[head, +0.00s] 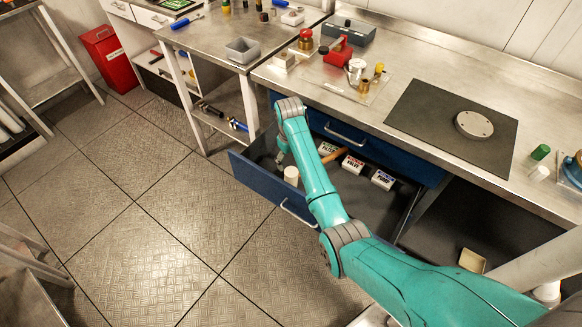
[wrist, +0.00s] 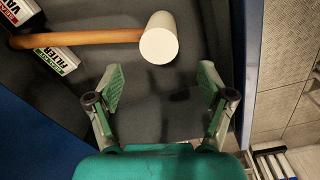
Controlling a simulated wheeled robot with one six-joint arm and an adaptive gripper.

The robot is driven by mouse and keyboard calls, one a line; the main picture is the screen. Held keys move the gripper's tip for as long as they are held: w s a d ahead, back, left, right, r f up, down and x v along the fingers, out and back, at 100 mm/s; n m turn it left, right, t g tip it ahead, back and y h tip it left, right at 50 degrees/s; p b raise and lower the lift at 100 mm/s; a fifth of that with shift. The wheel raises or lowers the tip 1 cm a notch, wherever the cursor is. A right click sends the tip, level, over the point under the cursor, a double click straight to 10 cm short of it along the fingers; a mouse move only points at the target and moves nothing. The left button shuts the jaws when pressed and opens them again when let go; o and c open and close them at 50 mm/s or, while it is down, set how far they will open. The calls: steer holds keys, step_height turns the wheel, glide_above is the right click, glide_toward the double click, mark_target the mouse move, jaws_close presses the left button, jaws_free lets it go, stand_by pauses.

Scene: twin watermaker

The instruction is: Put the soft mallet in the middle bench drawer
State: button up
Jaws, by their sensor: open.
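The soft mallet has a white cylindrical head (head: 291,175) and a wooden handle (head: 336,155). It lies inside an open blue bench drawer (head: 258,182), below a shut blue drawer (head: 345,133). In the wrist view the white head (wrist: 159,42) sits just beyond my fingertips, between their lines, and the handle (wrist: 85,38) runs left. My gripper (wrist: 162,78) is open and empty, with a finger on each side of bare drawer floor. In the head view my gripper (head: 281,158) is low at the drawer's left end, partly hidden by my arm.
Several labelled boxes, including a filter box (wrist: 52,58) and a white box (head: 383,179), lie in the drawer near the handle. The benchtop above holds a grey mat (head: 420,135) and a red part (head: 338,52).

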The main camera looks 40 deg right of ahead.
step_height(320, 180, up, 7)
stand_by(0.3)
steer(key=shift+s, duration=0.1)
stand_by(0.4)
